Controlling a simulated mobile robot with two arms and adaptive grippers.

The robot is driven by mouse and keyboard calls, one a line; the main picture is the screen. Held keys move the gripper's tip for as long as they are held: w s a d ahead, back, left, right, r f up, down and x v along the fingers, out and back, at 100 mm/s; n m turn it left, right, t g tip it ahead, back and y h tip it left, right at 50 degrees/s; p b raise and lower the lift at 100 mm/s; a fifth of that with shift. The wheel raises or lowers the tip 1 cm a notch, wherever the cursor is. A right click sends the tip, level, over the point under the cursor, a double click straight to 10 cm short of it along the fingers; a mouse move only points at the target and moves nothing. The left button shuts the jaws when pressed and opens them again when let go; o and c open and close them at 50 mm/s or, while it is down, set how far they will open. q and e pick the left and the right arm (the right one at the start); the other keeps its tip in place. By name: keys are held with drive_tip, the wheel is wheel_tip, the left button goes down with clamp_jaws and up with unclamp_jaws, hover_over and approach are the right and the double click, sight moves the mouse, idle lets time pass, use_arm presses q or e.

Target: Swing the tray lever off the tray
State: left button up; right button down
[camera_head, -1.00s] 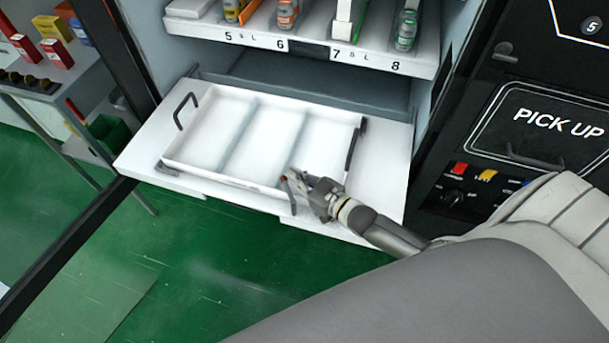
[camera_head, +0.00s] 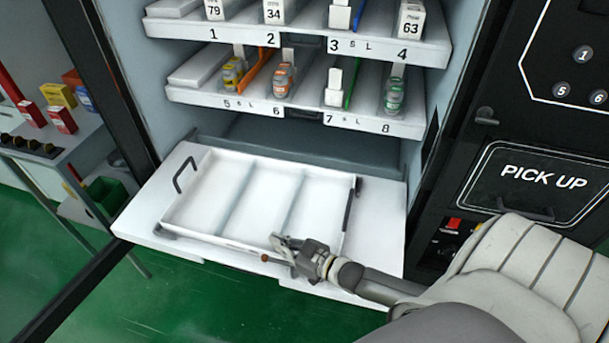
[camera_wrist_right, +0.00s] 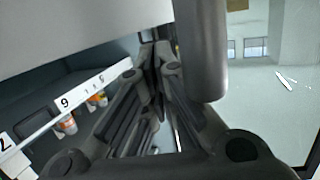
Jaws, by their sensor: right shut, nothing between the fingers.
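The white tray (camera_head: 205,237) with three compartments lies on a white pull-out shelf (camera_head: 385,225) of the vending machine. It has dark handles at its left (camera_head: 181,174) and right (camera_head: 352,200) sides. The tray lever (camera_head: 268,259), a short rod with a brownish end, shows at the tray's front edge, pointing left. My right gripper (camera_head: 278,241) is shut at that front edge, just above and beside the lever; whether they touch is unclear. In the right wrist view the closed fingers (camera_wrist_right: 156,70) hold nothing, and a grey rod (camera_wrist_right: 202,50) hangs close by. My left gripper is out of view.
Product shelves (camera_head: 300,113) with bottles and boxes stand above the tray. A black panel marked PICK UP (camera_head: 545,180) is at the right. A side table with small boxes (camera_head: 62,118) stands at the left. Green floor lies in front.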

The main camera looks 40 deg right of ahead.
drive_tip(key=shift+d, duration=0.1)
drive_tip(key=shift+s+d, duration=0.1)
drive_tip(key=shift+s, duration=0.05)
drive_tip(key=v, duration=1.1)
drive_tip(key=shift+s, duration=0.35)
drive_tip(key=shift+r, duration=0.1)
